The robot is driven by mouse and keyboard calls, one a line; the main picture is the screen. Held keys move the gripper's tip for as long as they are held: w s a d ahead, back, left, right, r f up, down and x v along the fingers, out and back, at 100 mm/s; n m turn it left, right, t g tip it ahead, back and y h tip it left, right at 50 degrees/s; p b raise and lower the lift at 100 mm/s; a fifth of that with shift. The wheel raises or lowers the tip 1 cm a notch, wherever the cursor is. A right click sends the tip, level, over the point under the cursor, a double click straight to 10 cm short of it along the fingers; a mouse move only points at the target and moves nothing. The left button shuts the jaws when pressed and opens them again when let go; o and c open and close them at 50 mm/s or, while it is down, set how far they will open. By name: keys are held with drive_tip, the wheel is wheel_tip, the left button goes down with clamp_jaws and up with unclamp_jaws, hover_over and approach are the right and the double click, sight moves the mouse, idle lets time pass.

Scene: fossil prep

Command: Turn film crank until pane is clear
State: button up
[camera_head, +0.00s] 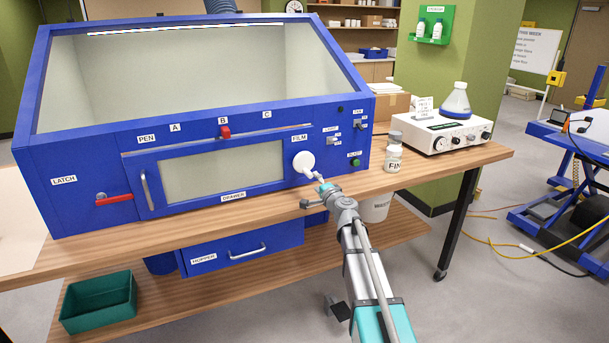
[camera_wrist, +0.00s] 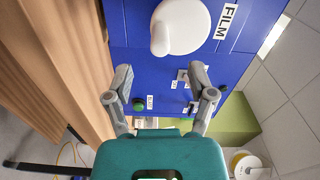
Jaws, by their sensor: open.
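The white film crank (camera_head: 303,161) is a round disc with a small knob, below the FILM label on the blue cabinet's front. In the wrist view the crank (camera_wrist: 181,25) is at the top, with its knob pointing toward my gripper. My gripper (camera_wrist: 160,73) is open and empty, its two fingers spread just short of the crank and apart from it in that picture. In the head view my gripper (camera_head: 322,188) is just below and right of the crank, its fingers small there. The lower pane (camera_head: 222,173) looks pale, greyish and cloudy. The large upper pane (camera_head: 205,70) shows a pale interior.
A red slider (camera_head: 224,132) and a red latch handle (camera_head: 114,199) are on the cabinet front. A green button (camera_head: 355,162) and switches are right of the crank. A white bottle (camera_head: 393,158) and a white instrument (camera_head: 440,133) stand on the wooden bench at right.

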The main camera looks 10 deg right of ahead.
drive_tip(key=shift+c, duration=0.4)
drive_tip(key=n, duration=1.3)
approach(308, 172)
drive_tip(key=f, duration=0.1)
drive_tip(key=s+n, duration=0.1)
drive_tip(key=n, duration=0.1)
drive_tip(key=s+d+n, duration=0.1)
drive_tip(key=n, duration=0.1)
drive_tip(key=shift+s+n, duration=0.1)
drive_tip(key=shift+n, duration=0.3)
drive_tip(key=x, duration=1.3)
drive_tip(key=shift+w, duration=0.4)
clamp_jaws()
